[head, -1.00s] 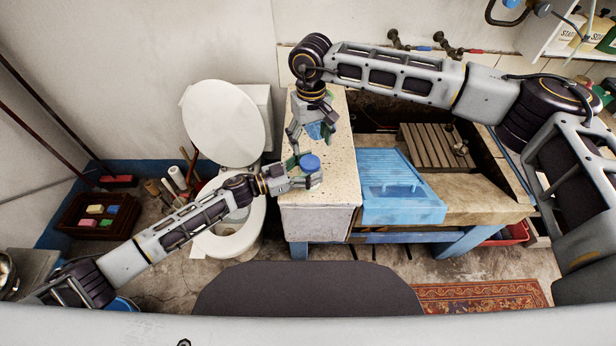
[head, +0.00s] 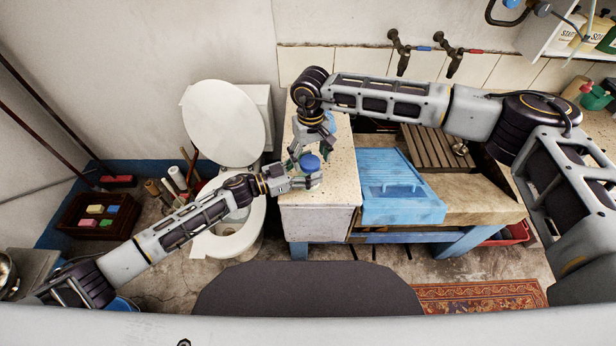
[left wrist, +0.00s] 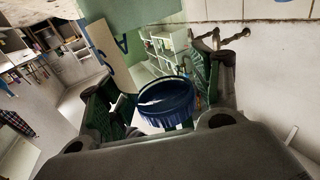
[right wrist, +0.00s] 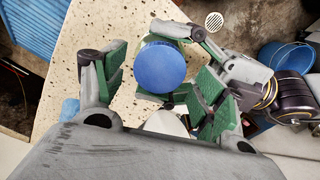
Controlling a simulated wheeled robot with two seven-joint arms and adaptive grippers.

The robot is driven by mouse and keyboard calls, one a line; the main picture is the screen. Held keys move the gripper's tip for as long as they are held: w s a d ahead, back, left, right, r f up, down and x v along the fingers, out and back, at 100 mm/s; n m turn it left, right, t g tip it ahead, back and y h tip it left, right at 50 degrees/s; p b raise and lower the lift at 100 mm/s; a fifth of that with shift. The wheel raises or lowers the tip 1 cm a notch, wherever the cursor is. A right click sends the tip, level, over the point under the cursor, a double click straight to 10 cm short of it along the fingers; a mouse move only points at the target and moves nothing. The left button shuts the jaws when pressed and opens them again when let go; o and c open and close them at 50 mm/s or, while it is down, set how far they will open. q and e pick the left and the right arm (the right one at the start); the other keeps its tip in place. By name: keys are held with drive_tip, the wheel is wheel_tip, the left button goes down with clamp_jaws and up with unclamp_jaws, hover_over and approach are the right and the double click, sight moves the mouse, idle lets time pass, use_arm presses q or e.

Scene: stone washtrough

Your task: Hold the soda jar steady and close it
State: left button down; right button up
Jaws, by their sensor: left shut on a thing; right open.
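The soda jar shows mostly as its round blue lid (head: 309,162), above the counter's left front part. My left gripper (head: 308,182) is shut on the jar from the left, below the lid. My right gripper (head: 304,148) is open, just behind and above the lid. I cannot tell how tightly the lid sits.
The speckled counter (head: 335,185) has bare room right of the jar. A blue washboard-like tray (head: 400,190) and wooden slats (head: 430,145) lie further right. A toilet (head: 228,130) stands left, behind my left arm. A bluish thing (head: 331,121) is partly hidden behind my right gripper.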

drive_tip(key=shift+f, duration=0.55)
drive_tip(key=c, duration=1.1)
drive_tip(key=shift+m, duration=1.5)
drive_tip(key=o, duration=1.1)
drive_tip(key=shift+o, duration=0.2)
drive_tip(key=shift+r, duration=0.1)
drive_tip(key=shift+r, duration=2.15)
